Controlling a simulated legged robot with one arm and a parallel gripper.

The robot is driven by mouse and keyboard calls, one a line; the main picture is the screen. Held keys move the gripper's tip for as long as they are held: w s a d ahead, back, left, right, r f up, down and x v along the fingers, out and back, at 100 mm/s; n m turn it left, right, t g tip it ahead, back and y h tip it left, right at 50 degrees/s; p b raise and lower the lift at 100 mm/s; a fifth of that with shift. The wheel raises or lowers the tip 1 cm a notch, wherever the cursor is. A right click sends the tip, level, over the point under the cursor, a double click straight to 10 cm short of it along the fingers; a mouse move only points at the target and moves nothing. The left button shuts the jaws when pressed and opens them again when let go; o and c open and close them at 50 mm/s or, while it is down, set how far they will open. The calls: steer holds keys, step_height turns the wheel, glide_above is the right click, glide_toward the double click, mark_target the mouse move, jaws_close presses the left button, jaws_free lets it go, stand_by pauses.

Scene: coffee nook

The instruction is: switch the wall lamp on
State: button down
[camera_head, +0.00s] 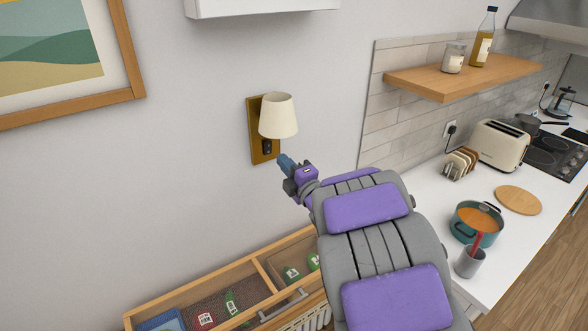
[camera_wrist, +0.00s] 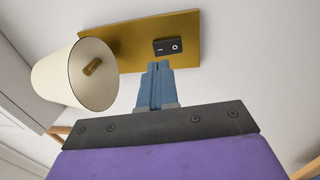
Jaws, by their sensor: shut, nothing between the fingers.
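The wall lamp has a cream shade (camera_head: 278,116) and a brass back plate (camera_head: 256,137) on the wall; no glow shows in it. In the wrist view the shade (camera_wrist: 60,82) is at left, its open end showing a brass fitting. A black rocker switch (camera_wrist: 176,47) sits on the plate, with a bar mark on its left half and a circle on its right. I cannot tell which half is pressed in. My gripper (camera_head: 282,159) is shut and empty; its blue fingertips (camera_wrist: 157,66) point at the plate just below the switch. Contact cannot be told.
An open wooden drawer (camera_head: 185,290) with several packets is below. A wooden shelf (camera_head: 462,76) with a jar and a bottle is at right, above a white counter (camera_head: 420,190) with a toaster (camera_head: 503,145) and a pot (camera_head: 476,222). A white cabinet (camera_head: 250,6) hangs above the lamp.

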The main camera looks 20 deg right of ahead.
mark_target(269, 144)
steer(key=x, duration=0.5)
steer(key=shift+w+a, duration=0.1)
steer(key=shift+w, duration=0.3)
steer(key=shift+w+r+g+p, duration=0.1)
steer(key=shift+r+g+p, duration=0.6)
steer(key=shift+p, duration=0.25)
steer(key=shift+f, duration=0.25)
steer(key=shift+b, duration=0.3)
steer(key=shift+a, duration=0.1)
